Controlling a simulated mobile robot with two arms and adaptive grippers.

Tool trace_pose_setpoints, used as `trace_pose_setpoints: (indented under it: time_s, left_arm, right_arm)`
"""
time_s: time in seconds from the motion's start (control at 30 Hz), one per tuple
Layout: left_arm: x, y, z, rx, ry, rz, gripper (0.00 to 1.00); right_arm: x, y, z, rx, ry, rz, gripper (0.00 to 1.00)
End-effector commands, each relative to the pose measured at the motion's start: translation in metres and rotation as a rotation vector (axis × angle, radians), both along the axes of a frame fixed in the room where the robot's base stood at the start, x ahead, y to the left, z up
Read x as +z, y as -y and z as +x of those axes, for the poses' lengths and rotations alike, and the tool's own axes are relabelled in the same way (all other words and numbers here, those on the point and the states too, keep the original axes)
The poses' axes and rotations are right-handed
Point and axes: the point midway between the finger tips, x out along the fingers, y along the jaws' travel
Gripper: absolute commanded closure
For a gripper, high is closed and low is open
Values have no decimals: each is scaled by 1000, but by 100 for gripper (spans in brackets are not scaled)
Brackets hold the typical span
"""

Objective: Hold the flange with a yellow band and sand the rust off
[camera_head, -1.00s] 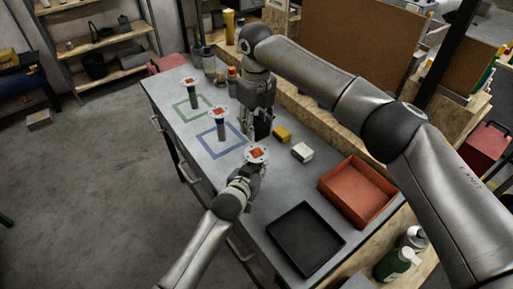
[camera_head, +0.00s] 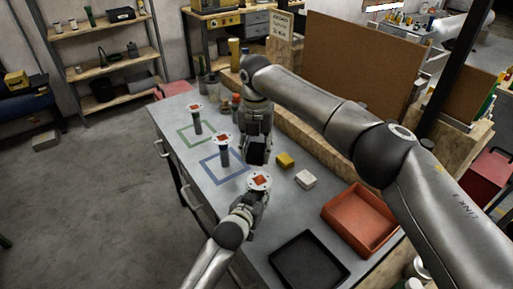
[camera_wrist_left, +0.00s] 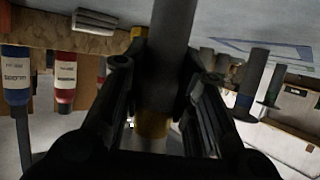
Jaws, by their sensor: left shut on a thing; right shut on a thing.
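My left gripper (camera_head: 249,197) is shut on the stem of a flange (camera_head: 258,181), held upright above the bench's front side. The flange has a pale round top with an orange-brown rust patch. In the left wrist view its dark stem (camera_wrist_left: 171,45) runs between the fingers, with a yellow band (camera_wrist_left: 152,124) below. My right gripper (camera_head: 257,140) is shut on a dark block (camera_head: 257,154), behind the held flange and apart from it. Two more rust-topped flanges, one farther (camera_head: 196,108) and one nearer (camera_head: 223,139), stand upright on the bench.
A green square outline (camera_head: 183,142) and a blue one (camera_head: 207,175) mark the grey bench. A yellow block (camera_head: 285,160) and a white block (camera_head: 306,179) lie right of my right gripper. A red tray (camera_head: 335,214) and a black tray (camera_head: 283,279) are at the near right.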

Motion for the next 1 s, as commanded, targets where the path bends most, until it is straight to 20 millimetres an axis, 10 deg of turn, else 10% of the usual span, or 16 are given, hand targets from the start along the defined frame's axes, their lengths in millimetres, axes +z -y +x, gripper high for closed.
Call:
trace_pose_setpoints:
  time_s: [1.0]
  left_arm:
    - [-1, 0, 0, 0, -1, 0, 100]
  right_arm:
    - [-73, 12, -20, 5, -1, 1, 83]
